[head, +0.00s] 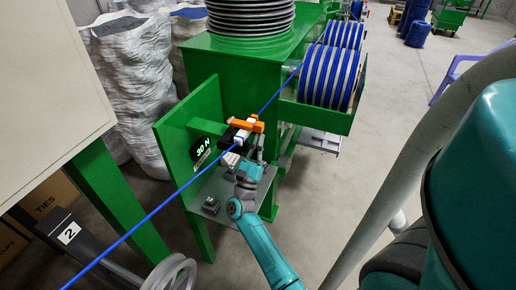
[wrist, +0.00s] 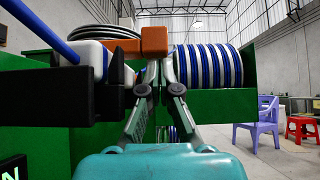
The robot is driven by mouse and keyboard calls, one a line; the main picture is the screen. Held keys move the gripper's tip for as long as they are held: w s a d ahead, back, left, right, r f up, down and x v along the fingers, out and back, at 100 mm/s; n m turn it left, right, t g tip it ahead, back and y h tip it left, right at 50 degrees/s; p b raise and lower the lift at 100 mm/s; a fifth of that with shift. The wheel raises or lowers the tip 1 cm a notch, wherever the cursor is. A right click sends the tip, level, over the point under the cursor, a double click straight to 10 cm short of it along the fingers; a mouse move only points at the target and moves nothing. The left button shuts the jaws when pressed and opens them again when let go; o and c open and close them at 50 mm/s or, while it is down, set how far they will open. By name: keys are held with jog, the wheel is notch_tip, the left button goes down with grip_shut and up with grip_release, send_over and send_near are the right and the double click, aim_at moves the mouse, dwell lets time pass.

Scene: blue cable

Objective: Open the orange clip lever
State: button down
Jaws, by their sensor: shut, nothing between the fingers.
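The orange clip lever (head: 243,125) lies across the white clip (head: 241,136) on the blue cable (head: 166,200), beside the green panel. In the wrist view, the lever's orange end (wrist: 154,40) shows at upper centre. The white clip (wrist: 118,72) is partly hidden behind black blocks, and the cable (wrist: 38,30) enters from upper left. My gripper (wrist: 160,68) is shut and empty, its fingertips just below the orange end. I cannot tell whether they touch it. In the head view my gripper (head: 259,148) is small, beside the clip.
A display reading 30 N (head: 204,149) is on the green panel (head: 190,120). Black blocks (wrist: 60,95) stand close left of my fingers. A blue-and-white cable reel (head: 328,76) sits behind the clip.

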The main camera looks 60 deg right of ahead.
jog(key=shift+s+r+n+t, duration=0.1)
jog(key=shift+r+n+t, duration=0.15)
jog(key=shift+n+t, duration=0.25)
